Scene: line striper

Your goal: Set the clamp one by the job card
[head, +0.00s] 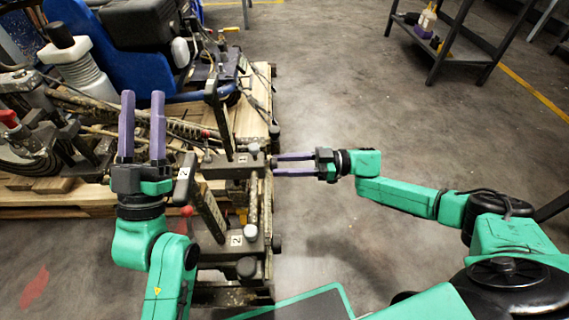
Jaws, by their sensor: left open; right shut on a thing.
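Grey metal clamp blocks sit along the right side of the line striper. The upper block (230,170) bears a small white number label, too small to read surely. Each has an upright dark lever and a round knob. My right gripper (276,163) reaches in from the right, shut on a small dark part at the upper block's right end, mostly hidden by the fingers. My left gripper (142,98) is open and empty, fingers pointing up the picture over the machine. I cannot make out a job card.
The striper, with a blue seat (125,50) and hoses, stands on a wooden pallet (60,200). A grey shelf (450,45) with small bottles stands at the upper right. The concrete floor between the pallet and shelf is clear. A red-tipped lever (10,118) shows at far left.

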